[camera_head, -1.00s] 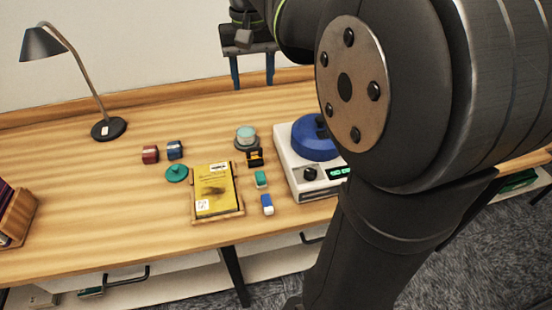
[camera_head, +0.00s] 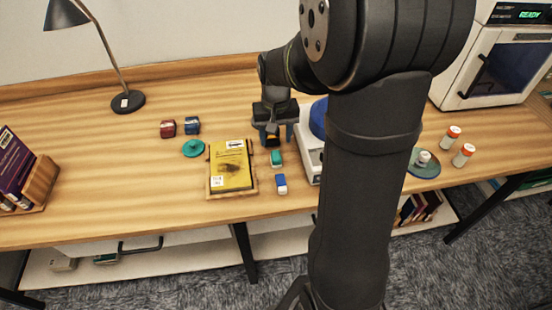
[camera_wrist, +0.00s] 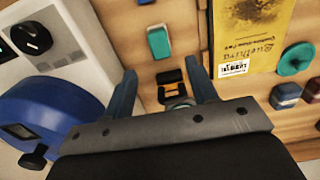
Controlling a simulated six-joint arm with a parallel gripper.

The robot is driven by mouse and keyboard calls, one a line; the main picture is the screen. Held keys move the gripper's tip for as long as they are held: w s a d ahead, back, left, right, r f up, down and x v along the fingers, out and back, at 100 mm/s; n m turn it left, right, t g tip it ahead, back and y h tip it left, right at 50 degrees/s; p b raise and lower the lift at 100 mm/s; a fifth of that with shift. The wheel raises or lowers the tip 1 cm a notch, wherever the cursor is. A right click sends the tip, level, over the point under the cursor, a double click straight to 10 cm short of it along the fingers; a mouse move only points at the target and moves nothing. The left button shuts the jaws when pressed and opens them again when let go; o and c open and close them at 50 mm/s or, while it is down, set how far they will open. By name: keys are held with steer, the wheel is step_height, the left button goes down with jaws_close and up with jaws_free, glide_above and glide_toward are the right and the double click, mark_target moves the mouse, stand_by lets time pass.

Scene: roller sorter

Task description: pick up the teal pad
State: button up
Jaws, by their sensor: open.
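The closest match to a teal pad is a small teal block (camera_head: 277,158) right of the yellow book; it also shows in the wrist view (camera_wrist: 158,42). A teal disc with a knob (camera_head: 193,148) lies left of the book. My gripper (camera_head: 274,130) is open and empty, pointing down over the desk behind the block. In the wrist view, a black and yellow item (camera_wrist: 172,84) shows between its spread fingers (camera_wrist: 163,75). A pale round piece beyond it is mostly hidden by my gripper, so which teal thing is the pad is not certain.
The yellow book (camera_head: 231,165) lies on a wooden tray. A blue and white block (camera_head: 281,184) is near the front edge. The white device with a blue top (camera_wrist: 48,120) stands close beside my gripper. Red (camera_head: 168,129) and blue (camera_head: 192,125) items sit behind the disc.

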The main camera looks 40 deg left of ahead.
mark_target(276, 155)
steer(key=f, duration=0.7)
steer(key=shift+s+d+f, duration=0.2)
steer(key=shift+s+f, duration=0.05)
steer(key=c, duration=1.1)
